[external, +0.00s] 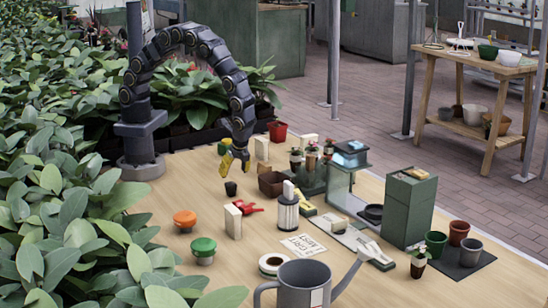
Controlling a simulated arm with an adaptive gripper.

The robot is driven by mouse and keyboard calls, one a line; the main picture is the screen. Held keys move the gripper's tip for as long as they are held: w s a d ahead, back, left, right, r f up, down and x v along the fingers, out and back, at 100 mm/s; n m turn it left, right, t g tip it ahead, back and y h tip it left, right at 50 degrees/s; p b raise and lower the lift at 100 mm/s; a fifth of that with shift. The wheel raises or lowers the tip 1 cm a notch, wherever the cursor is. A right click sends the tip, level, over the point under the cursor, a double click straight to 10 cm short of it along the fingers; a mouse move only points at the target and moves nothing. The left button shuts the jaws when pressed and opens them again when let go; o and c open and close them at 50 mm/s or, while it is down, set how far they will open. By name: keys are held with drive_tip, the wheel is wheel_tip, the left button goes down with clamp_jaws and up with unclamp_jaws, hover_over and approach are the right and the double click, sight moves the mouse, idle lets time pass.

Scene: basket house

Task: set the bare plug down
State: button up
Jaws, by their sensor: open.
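My gripper (235,165) has yellow fingers and hangs over the left middle of the wooden table, pointing down. Its fingers are apart and nothing shows between them. A small dark tapered piece (231,188), which looks like the bare plug, stands upright on the table just below the fingertips. A gap shows between it and the fingers. It is too small to tell soil from a little pot.
A brown square pot (271,184) stands right of my gripper. Near it are a cream block (233,221), red clip (250,207) and white-topped canister (288,208). Orange (185,220) and green (203,249) buttons and a grey watering can (304,285) stand nearer. Bare table lies left.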

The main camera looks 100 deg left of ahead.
drive_tip(key=v, duration=0.4)
wheel_tip(320, 180, up, 7)
drive_tip(key=n, duration=0.2)
hover_over(235, 183)
drive_tip(key=s+a+r+n+h, duration=0.1)
drive_tip(key=s+a+r+n, duration=0.2)
drive_tip(key=s+a+r, duration=0.3)
drive_tip(key=s+a+r+n+h, duration=0.1)
drive_tip(key=s+r+n, duration=0.1)
drive_tip(key=s, duration=0.7)
drive_tip(key=s+a+r+n+t+h, duration=0.1)
drive_tip(key=s+r, duration=0.3)
drive_tip(key=s, duration=0.5)
drive_tip(key=shift+a+n, duration=0.15)
drive_tip(key=shift+n, duration=0.35)
